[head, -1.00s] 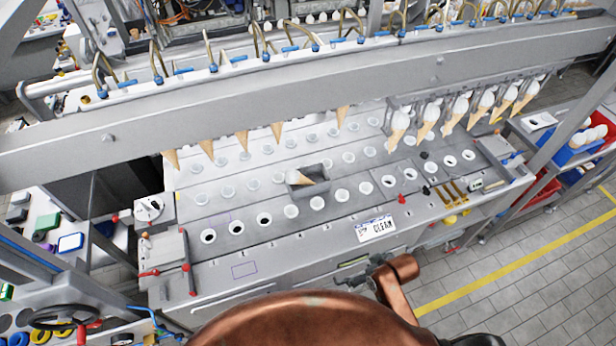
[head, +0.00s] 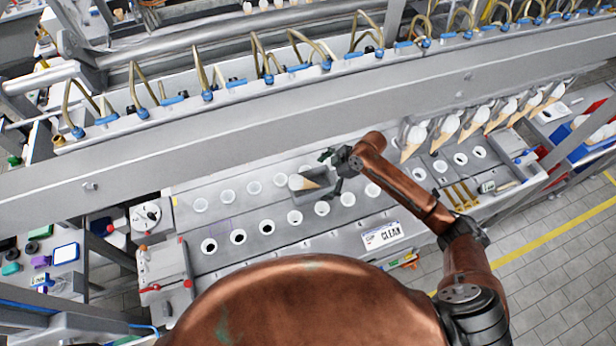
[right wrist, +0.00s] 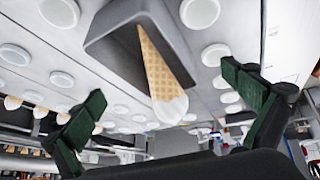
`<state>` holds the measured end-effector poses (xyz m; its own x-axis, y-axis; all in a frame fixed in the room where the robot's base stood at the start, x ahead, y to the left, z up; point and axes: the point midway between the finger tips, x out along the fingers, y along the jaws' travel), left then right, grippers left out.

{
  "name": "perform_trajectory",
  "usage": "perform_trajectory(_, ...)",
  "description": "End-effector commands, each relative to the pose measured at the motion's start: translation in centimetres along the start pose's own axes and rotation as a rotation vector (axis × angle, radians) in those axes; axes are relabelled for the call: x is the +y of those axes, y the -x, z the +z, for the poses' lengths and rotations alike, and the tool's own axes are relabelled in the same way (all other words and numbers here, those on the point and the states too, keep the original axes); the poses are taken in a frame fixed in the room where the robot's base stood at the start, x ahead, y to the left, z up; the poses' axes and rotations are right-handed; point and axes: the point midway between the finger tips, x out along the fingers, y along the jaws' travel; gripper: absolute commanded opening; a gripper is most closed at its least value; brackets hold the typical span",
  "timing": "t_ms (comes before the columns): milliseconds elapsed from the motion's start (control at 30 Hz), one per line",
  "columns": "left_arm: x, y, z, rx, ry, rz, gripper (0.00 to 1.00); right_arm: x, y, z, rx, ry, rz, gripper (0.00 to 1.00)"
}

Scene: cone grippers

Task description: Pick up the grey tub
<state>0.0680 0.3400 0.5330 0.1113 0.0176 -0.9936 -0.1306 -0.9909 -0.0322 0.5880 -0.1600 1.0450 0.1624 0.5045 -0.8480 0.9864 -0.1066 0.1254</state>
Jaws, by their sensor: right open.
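The grey tub (head: 296,187) is a small open box standing on the perforated metal deck, with a cone (head: 311,184) lying in it. In the right wrist view the tub (right wrist: 105,57) is at the top, and the cone (right wrist: 160,65) points its white end towards the gripper. My right gripper (head: 332,173) is open and empty, close to the tub's right end in the head view. In the right wrist view its two green fingers (right wrist: 166,108) are spread wide, with the tub beyond and between them. I cannot tell whether a finger touches the tub. My left gripper is not in view.
The deck around the tub has several rows of round holes and caps. A long metal beam (head: 300,110) crosses above and behind it. Hanging cones (head: 442,130) are at the right. A CLEAN sign (head: 382,235) is at the deck's front edge.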

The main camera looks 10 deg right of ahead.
Motion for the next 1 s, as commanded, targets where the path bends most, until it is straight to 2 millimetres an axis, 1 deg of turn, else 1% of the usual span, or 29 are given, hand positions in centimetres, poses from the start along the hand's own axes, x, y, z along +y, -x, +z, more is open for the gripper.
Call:
perform_trajectory(67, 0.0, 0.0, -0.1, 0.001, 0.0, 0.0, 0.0, 0.7, 0.2, -0.3, 0.002, 0.018, -0.004, 1.0)
perform_trajectory(167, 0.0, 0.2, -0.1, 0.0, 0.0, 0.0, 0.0, 0.9, -0.6, -0.7, 0.006, 0.028, -0.012, 1.0)
perform_trajectory(267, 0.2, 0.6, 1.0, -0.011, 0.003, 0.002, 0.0, 1.1, -1.9, -1.0, 0.008, 0.032, -0.014, 1.0)
perform_trajectory(400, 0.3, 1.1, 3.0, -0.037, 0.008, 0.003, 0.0, 1.2, -3.3, -1.0, 0.008, 0.034, -0.016, 1.0)
perform_trajectory(467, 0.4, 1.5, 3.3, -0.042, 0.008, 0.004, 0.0, 1.3, -4.0, -0.8, 0.007, 0.033, -0.016, 1.0)
perform_trajectory(567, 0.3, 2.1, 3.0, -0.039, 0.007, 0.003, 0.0, 1.5, -5.2, -0.4, 0.007, 0.032, -0.015, 1.0)
perform_trajectory(733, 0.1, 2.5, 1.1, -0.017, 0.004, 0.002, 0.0, 1.5, -7.3, -0.2, 0.007, 0.032, -0.014, 1.0)
perform_trajectory(867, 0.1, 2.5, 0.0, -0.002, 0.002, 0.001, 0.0, 1.5, -7.8, -0.1, 0.006, 0.032, -0.012, 1.0)
perform_trajectory(1000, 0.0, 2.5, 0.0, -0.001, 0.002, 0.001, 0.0, 1.5, -7.8, 0.0, 0.005, 0.032, -0.012, 1.0)
